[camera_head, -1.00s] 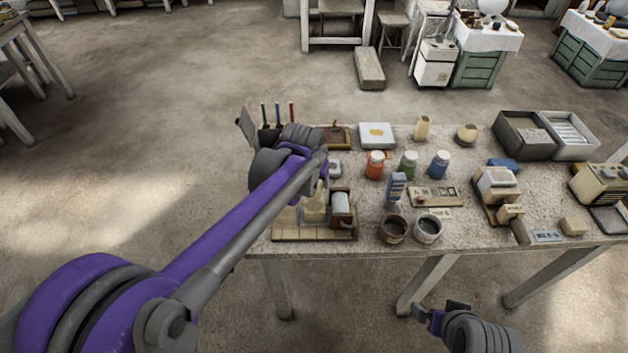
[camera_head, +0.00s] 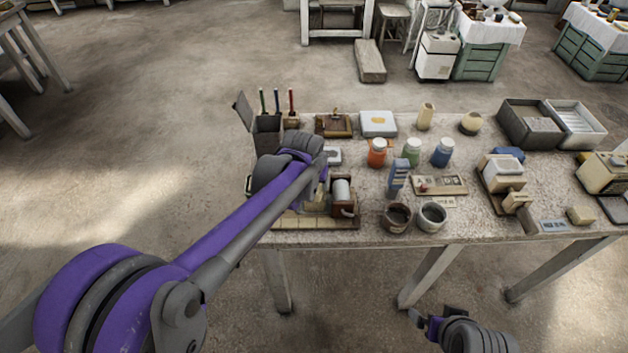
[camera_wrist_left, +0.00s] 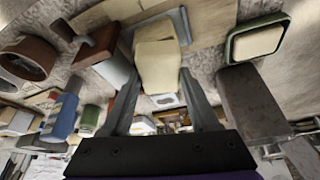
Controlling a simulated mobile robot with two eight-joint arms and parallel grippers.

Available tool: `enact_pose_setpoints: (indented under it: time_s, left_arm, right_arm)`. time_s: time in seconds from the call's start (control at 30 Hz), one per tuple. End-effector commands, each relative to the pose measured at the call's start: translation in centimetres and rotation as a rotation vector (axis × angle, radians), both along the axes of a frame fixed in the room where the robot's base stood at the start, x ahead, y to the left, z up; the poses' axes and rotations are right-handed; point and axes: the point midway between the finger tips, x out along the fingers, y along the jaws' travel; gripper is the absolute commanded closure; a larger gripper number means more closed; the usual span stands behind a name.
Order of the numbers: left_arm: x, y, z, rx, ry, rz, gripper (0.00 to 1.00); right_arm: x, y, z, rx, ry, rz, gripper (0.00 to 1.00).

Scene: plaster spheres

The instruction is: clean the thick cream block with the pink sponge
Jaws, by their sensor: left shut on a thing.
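My left gripper (camera_wrist_left: 160,74) is low over the left part of the table. Its fingers are shut on a cream-coloured block-like piece (camera_wrist_left: 158,68). Another cream block-like shape (camera_wrist_left: 155,30) lies just beyond it in the left wrist view; I cannot tell whether they touch. I cannot make out a pink sponge in either view, and my left arm hides part of the table there. A tan tiled board (camera_head: 300,223) lies under the left gripper. My right gripper (camera_head: 434,313) is in front of the table, below its edge, apparently open and empty.
A brown holder with a white roller (camera_head: 342,190) stands just right of the left gripper. Two cups (camera_head: 432,217), a blue striped block (camera_head: 398,175) and several jars (camera_head: 412,152) are further right. A dark pencil box (camera_head: 267,135) stands behind. Little bare tabletop lies near the gripper.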

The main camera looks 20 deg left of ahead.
Motion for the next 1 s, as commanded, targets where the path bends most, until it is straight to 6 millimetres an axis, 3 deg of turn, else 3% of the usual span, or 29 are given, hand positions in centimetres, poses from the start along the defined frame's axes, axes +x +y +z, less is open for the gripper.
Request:
enact_pose_setpoints:
  time_s: [1.0]
  left_arm:
    - [-0.42,-0.01,-0.67,0.000,0.000,0.000,0.84]
  right_arm:
    - [-0.14,0.00,-0.53,0.000,0.003,0.000,0.03]
